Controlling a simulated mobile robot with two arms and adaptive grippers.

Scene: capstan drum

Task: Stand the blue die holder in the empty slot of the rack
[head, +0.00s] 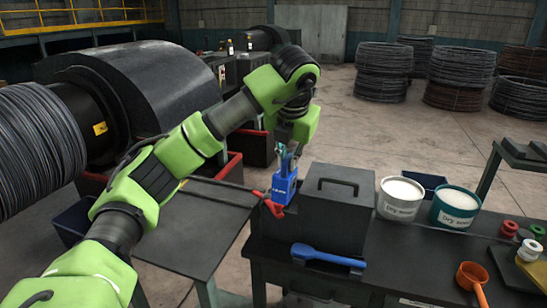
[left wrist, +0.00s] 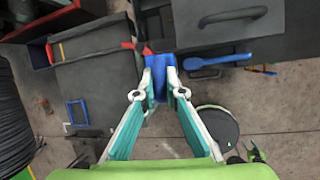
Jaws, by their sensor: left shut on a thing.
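The blue die holder (head: 284,190) hangs upright from my left gripper (head: 289,152), just left of a black box in the head view. In the left wrist view the fingers of the left gripper (left wrist: 160,84) close on the blue die holder (left wrist: 158,66), which is partly hidden between the tips. I cannot make out which thing is the rack, or an empty slot. My right gripper is not in view.
The black box (head: 337,205) with a top handle stands on the dark bench (head: 390,270). A blue-handled tool (head: 328,257), white tub (head: 400,197), teal tub (head: 455,206) and orange scoop (head: 472,277) are near it. Red parts (head: 268,203) lie beside the holder. A lower table (head: 195,225) is left.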

